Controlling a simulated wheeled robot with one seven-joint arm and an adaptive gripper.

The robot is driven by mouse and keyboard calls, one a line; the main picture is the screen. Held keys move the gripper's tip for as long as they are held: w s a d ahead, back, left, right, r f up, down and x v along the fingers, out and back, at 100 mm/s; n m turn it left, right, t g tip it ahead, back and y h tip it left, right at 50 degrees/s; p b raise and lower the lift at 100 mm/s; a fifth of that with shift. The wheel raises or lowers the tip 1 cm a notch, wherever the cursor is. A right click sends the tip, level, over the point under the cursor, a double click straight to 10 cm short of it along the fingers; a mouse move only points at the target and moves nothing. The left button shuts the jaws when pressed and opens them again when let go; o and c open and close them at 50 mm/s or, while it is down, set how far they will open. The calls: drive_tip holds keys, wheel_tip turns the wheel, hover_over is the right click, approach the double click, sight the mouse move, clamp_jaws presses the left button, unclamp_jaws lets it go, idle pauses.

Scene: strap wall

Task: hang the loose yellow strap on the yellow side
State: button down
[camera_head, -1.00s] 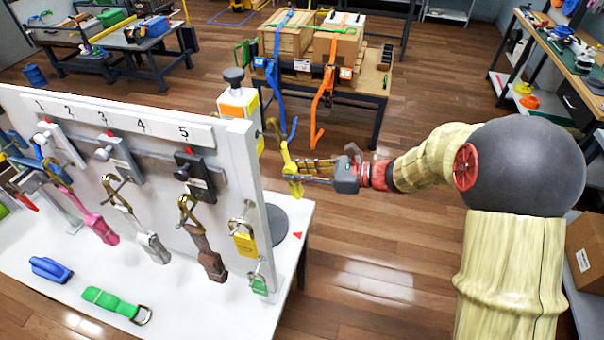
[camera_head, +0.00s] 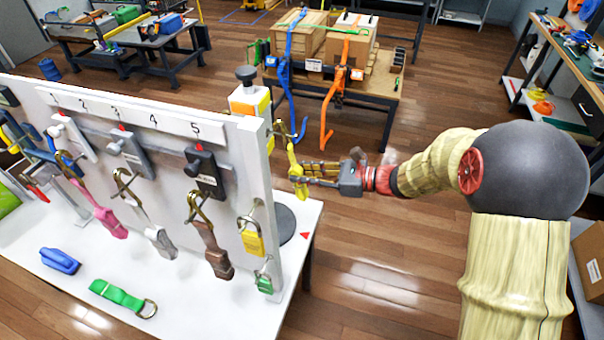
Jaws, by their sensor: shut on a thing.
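My gripper (camera_head: 304,174) is shut on the loose yellow strap (camera_head: 298,189), just right of the white wall's (camera_head: 262,190) end. The strap hangs upright, its brass hook (camera_head: 287,131) pointing up. Behind the wall stands a white post (camera_head: 244,93) with a dark knob, an orange face (camera_head: 250,106) and a narrow yellow side (camera_head: 270,128). The hook is close to this yellow side in the picture; I cannot tell whether they touch. The lower part of the post is hidden by the wall.
Pink (camera_head: 101,212), grey (camera_head: 160,240) and brown (camera_head: 217,258) straps hang on the wall's front. Yellow (camera_head: 252,243) and green (camera_head: 264,283) tags hang near its right end. A green strap (camera_head: 118,293) and a blue object (camera_head: 60,261) lie on the white table (camera_head: 190,305).

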drive_tip(key=c, duration=1.6)
unclamp_jaws()
